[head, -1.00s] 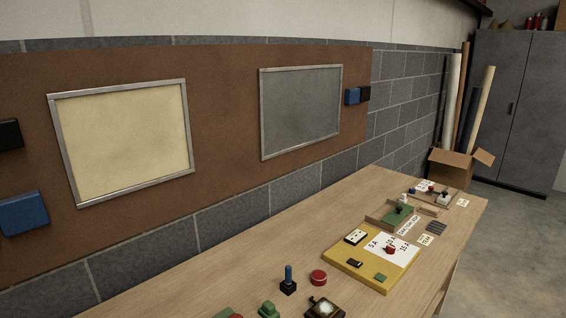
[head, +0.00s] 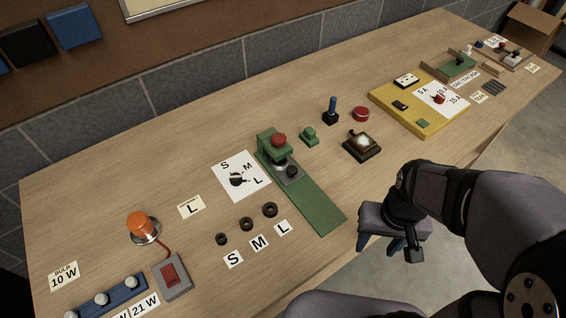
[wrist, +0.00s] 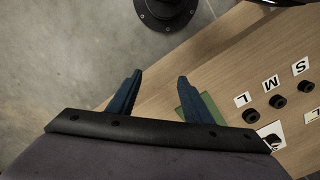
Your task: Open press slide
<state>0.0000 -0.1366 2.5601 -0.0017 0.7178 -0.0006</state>
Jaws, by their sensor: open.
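The green press (head: 268,145) stands on the bench in the middle of the head view, with a red knob on top. Its slide (head: 284,176) is a grey plate with a black knob, at the press end of a long green base (head: 315,208). How far in the slide sits I cannot tell. My gripper (head: 380,250) is beyond the bench's front edge, right of the base and apart from it. Its blue fingers are open and empty in the wrist view (wrist: 158,82). There a piece of the green base (wrist: 206,108) shows past one finger; the press is hidden.
Three black rings (head: 246,224) lie by S, M, L cards left of the base. A dial card (head: 240,178) lies left of the press. A blue lever (head: 331,108), red button (head: 361,114) and yellow board (head: 418,108) stand right.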

